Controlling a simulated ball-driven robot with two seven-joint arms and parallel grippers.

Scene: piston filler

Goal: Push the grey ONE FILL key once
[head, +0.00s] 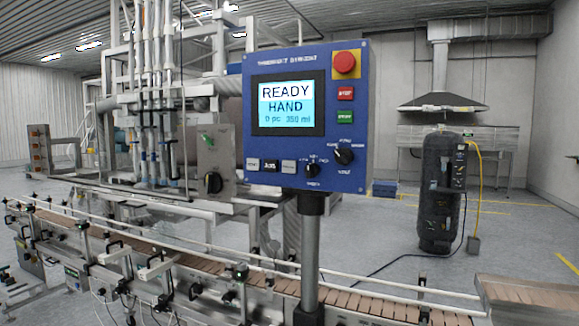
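A blue control panel (348,118) stands upright on a grey post in the middle of the head view. Its lit screen (291,104) reads READY, HAND, 0 pc, 350 ml. The grey key is at the right end of the row. The lettering on the keys is too small to read with certainty, so I cannot confirm ONE FILL. Neither of my grippers is in view, and nothing covers the keys.
Two black rotary knobs (343,154) sit right of the keys. A red mushroom button (344,64), a red key (345,93) and a green key (344,117) are above. The space before the panel looks clear.

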